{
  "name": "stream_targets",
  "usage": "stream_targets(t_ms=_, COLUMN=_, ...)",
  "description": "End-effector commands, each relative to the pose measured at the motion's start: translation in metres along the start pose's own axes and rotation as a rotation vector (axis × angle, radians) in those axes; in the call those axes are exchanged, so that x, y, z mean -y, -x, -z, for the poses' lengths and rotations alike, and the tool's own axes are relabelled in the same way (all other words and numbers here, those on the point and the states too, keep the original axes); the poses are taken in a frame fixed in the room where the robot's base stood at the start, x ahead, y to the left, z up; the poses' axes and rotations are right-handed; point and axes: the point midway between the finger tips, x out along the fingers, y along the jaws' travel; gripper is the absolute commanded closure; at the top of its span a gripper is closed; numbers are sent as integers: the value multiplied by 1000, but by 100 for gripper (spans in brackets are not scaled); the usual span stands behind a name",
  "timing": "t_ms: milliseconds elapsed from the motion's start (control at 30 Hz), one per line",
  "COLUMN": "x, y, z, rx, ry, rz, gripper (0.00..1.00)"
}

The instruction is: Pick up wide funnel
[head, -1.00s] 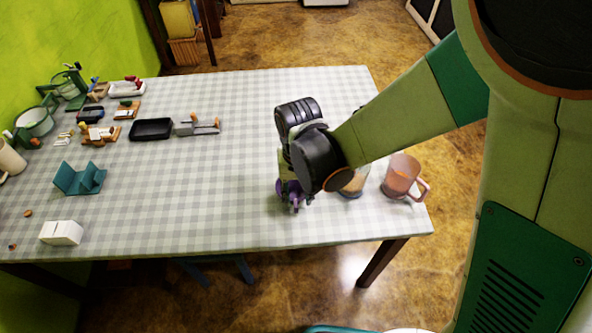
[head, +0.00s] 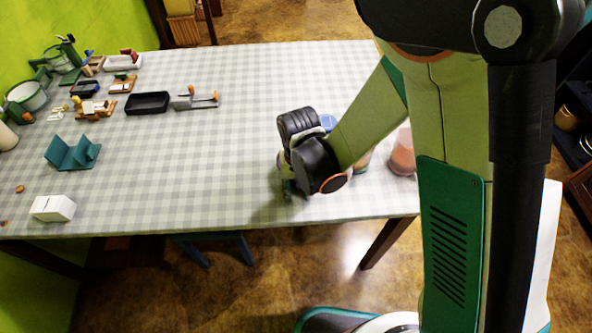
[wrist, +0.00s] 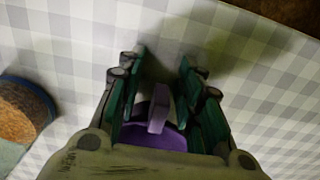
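A purple piece, which looks like the wide funnel (wrist: 160,115), shows in the wrist view between the fingers of my gripper (wrist: 160,90). It has an upright tab and a rounded body, partly hidden by the gripper's palm. The green fingers stand apart on both sides of the tab, with gaps visible, so the gripper looks open around it. In the head view my gripper (head: 295,190) points down close to the checked tablecloth near the table's front right. The funnel is hidden there behind my wrist and arm.
A pink mug (head: 402,157) stands right of my gripper, partly behind my arm. A round brown-filled, blue-rimmed thing (wrist: 25,108) lies left in the wrist view. A black tray (head: 147,103), teal stand (head: 72,153) and white box (head: 53,208) are further left. The table (head: 180,190) centre is clear.

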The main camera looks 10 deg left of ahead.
Motion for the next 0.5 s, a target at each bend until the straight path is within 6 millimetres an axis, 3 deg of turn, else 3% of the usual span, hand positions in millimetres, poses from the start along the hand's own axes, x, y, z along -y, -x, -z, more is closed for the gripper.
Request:
stream_targets(t_ms=167, x=0, y=1, z=0, rx=0, ry=0, rz=0, gripper=67)
stream_targets(t_ms=333, x=0, y=1, z=0, rx=0, ry=0, rz=0, gripper=100)
stream_targets(t_ms=500, x=0, y=1, z=0, rx=0, ry=0, rz=0, gripper=100)
